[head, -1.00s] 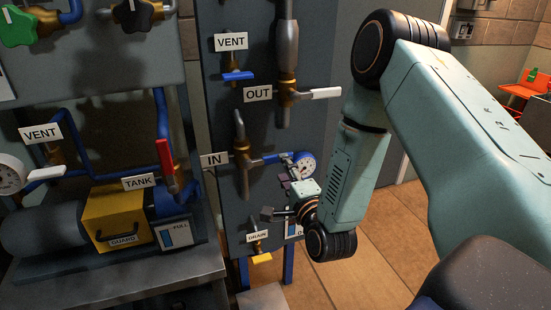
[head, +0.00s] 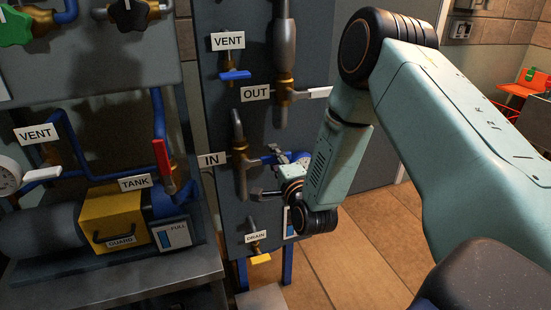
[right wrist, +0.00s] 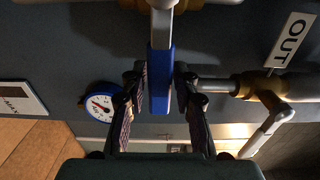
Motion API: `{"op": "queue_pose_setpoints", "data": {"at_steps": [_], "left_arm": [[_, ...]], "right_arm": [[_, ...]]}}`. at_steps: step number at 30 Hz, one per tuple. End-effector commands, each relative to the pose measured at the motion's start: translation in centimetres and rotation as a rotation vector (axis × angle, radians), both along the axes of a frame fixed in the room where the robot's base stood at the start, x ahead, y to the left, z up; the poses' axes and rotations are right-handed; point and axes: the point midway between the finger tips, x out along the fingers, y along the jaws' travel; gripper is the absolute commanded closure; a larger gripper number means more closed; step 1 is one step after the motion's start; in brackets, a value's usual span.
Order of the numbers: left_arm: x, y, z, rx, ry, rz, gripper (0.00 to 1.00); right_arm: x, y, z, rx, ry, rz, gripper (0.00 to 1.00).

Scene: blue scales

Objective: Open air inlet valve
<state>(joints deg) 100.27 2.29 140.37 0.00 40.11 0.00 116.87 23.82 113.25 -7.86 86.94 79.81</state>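The IN valve (head: 240,165) is a metal pipe fitting on the grey panel, beside an "IN" label (head: 212,160). Its blue lever (head: 272,159) points right in the head view, partly hidden by my gripper. In the right wrist view the blue lever (right wrist: 160,75) lies between my right gripper's (right wrist: 159,80) two dark fingers, with a gap on each side. My right gripper (head: 266,176) is open around the lever. My left gripper is not in view.
A gauge (right wrist: 101,104) sits close to the fingers. The OUT valve (head: 284,92) with a white lever is above, the DRAIN valve (head: 259,258) below, the blue VENT lever (head: 236,75) higher up. The tank unit (head: 115,215) stands left.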

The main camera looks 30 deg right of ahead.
Motion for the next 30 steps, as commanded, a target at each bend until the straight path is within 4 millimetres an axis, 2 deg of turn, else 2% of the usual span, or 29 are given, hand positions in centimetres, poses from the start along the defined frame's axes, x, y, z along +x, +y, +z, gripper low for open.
{"op": "queue_pose_setpoints", "data": {"at_steps": [1,9,30], "left_arm": [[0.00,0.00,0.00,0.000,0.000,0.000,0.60],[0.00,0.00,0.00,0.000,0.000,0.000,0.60],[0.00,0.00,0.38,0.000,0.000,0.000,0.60]], "right_arm": [[-0.01,0.00,0.00,0.000,0.000,0.000,0.78],[-0.01,-0.02,0.01,0.000,0.000,-0.001,1.00],[-0.02,-0.12,0.42,-0.035,0.007,-0.004,1.00]]}}
